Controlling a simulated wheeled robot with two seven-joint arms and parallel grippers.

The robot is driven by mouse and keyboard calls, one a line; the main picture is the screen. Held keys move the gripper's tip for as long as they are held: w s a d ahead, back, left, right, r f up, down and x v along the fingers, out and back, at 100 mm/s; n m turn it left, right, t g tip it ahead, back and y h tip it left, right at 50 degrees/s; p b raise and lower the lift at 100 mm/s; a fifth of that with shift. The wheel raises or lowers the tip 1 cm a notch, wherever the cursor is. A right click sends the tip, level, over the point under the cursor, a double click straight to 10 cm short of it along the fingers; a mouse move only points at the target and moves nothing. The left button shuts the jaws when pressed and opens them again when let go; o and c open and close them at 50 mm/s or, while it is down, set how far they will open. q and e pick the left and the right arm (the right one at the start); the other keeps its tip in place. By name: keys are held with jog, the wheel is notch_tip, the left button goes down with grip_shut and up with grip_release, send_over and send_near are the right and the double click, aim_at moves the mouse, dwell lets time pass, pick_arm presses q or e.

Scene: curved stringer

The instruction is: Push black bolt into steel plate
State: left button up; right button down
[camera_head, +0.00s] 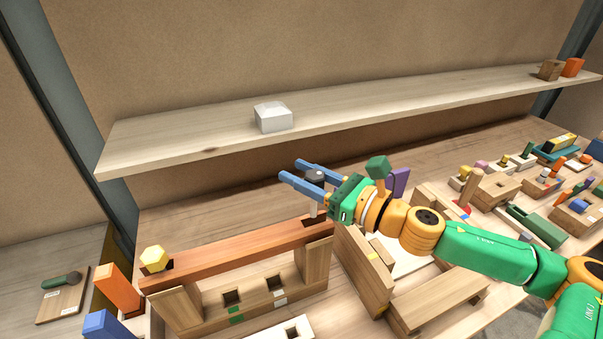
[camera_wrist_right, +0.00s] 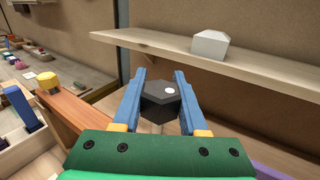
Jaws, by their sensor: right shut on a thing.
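The black bolt (camera_head: 314,175) has a dark hexagonal head and a pale shaft pointing down. My right gripper (camera_head: 291,170) is shut on its head, and the blue fingers flank the head in the right wrist view (camera_wrist_right: 160,100). The shaft stands over the right end of the reddish-brown beam (camera_head: 235,248), by a dark hole there. I cannot tell whether its tip is inside the hole. A yellow hexagonal bolt (camera_head: 154,258) stands at the beam's left end. I cannot make out a steel plate for certain. My left gripper is not in view.
A wooden shelf (camera_head: 200,141) with a white block (camera_head: 272,117) runs behind the gripper. Upright orange (camera_head: 118,290) and blue (camera_head: 105,325) blocks stand left of the beam. Wooden frames and several small assemblies crowd the right side of the table.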

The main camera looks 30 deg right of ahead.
aim_at(311, 210)
jog(key=shift+f+b, duration=3.4)
jog(key=shift+f, duration=0.4)
jog(key=shift+c, duration=1.8)
grip_release()
